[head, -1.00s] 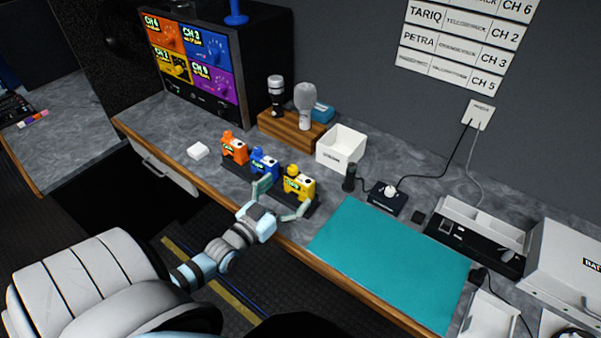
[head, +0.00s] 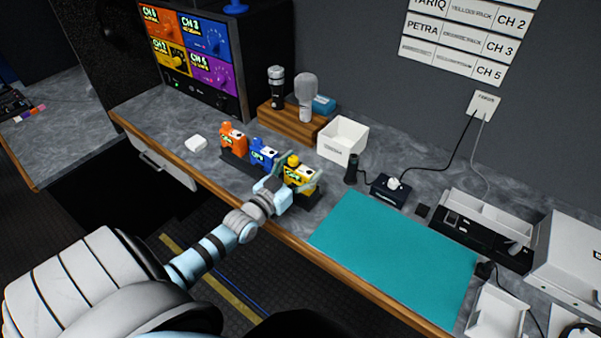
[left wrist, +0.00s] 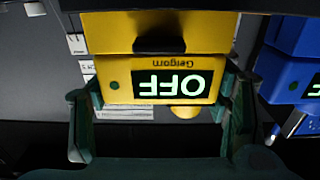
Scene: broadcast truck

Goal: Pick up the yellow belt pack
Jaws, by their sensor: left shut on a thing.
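The yellow belt pack (head: 298,172) stands at the right end of a row of packs on a dark rack near the counter's front edge. My left gripper (head: 300,180) is shut on it, one finger on each side. In the left wrist view the yellow pack (left wrist: 160,70) fills the middle between the green fingers (left wrist: 160,118), and its screen reads OFF, upside down. The blue belt pack (head: 264,153) stands just left of the yellow one and also shows at the right of the left wrist view (left wrist: 290,62). My right gripper is not in view.
An orange belt pack (head: 233,137) stands left of the blue one. A white bin (head: 343,141) and a wooden stand (head: 288,119) with microphones stand behind. A teal mat (head: 395,262) lies to the right, its surface clear. A dark charger (head: 389,190) sits behind the mat.

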